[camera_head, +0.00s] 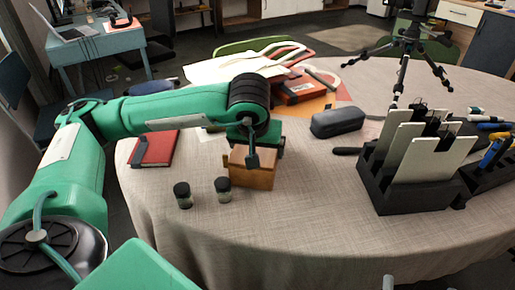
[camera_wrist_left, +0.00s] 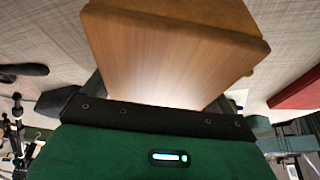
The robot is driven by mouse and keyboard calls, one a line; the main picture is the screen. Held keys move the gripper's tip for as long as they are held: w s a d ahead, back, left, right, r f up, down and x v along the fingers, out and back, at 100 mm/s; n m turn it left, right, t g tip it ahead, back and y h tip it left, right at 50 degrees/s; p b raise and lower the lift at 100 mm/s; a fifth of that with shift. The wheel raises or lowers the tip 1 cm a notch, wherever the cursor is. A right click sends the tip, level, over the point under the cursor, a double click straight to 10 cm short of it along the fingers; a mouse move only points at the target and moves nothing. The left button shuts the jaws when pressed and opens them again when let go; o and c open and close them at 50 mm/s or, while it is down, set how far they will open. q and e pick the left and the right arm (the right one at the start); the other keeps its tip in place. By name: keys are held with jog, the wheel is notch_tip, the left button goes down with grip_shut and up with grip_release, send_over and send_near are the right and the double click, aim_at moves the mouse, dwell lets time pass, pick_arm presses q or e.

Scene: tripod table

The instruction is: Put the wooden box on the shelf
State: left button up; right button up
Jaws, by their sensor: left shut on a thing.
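The wooden box (camera_head: 253,174) is on the round table, left of its middle, under my left gripper. My left gripper (camera_head: 253,160) comes down on it from above and behind, with a dark finger against its near side. In the left wrist view the box (camera_wrist_left: 165,55) fills the space in front of the palm, between the fingers. My left gripper (camera_wrist_left: 155,100) is shut on the box. Whether the box touches the tabletop is hard to tell. My right gripper is not in view. I cannot make out a shelf for the box with certainty.
Two small dark-lidded jars (camera_head: 183,195) (camera_head: 223,189) stand left of the box. A red notebook (camera_head: 155,149) lies behind them. A dark case (camera_head: 337,121), a black file rack (camera_head: 408,190) and a tripod (camera_head: 402,62) are to the right. The table's (camera_head: 290,235) front is clear.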

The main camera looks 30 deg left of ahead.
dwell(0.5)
pick_arm(q)
jog(key=o, duration=1.4)
jog(key=shift+c, duration=0.2)
